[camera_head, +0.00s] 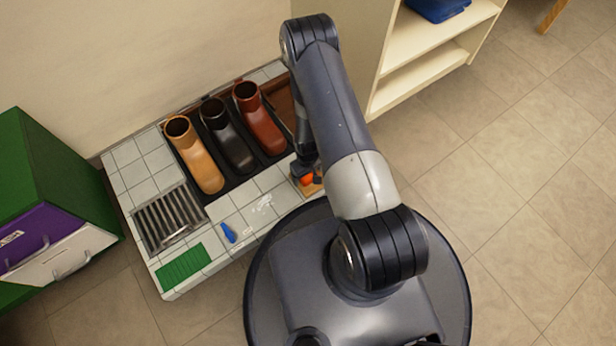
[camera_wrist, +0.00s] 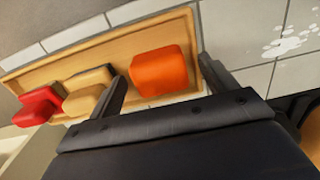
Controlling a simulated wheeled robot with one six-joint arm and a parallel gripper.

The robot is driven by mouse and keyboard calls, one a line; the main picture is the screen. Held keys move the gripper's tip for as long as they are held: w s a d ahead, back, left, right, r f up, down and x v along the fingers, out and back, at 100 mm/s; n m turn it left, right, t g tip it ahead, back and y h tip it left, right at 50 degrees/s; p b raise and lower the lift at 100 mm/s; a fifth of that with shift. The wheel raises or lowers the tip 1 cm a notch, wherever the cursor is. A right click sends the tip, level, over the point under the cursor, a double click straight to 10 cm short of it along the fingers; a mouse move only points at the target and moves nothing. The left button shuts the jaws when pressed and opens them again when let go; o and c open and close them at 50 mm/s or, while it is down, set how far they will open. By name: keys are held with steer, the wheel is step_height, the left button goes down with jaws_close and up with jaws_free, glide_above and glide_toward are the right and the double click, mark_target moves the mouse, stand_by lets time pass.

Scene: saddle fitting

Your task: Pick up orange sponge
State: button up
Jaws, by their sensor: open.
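The orange sponge (camera_wrist: 160,72) is a rounded block on a wooden tray (camera_wrist: 110,48) in the wrist view. My gripper (camera_wrist: 163,80) is open, with one finger on each side of the sponge and a gap visible at both sides. In the head view the sponge (camera_head: 307,180) shows as a small orange patch beside my gripper (camera_head: 304,172), partly hidden by it. I cannot tell whether the fingers touch the sponge.
A tan sponge (camera_wrist: 88,92) and a red sponge (camera_wrist: 38,106) lie on the same tray. Several boots stand in a black tray on the tiled table, with a metal grate (camera_head: 168,218), a green mat (camera_head: 183,265) and a blue object (camera_head: 229,233) in front. A shelf (camera_head: 425,45) stands behind.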

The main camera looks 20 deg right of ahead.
steer(key=shift+c, duration=0.4)
steer(key=c, duration=1)
step_height(320, 180, up, 10)
steer(key=p, duration=0.4)
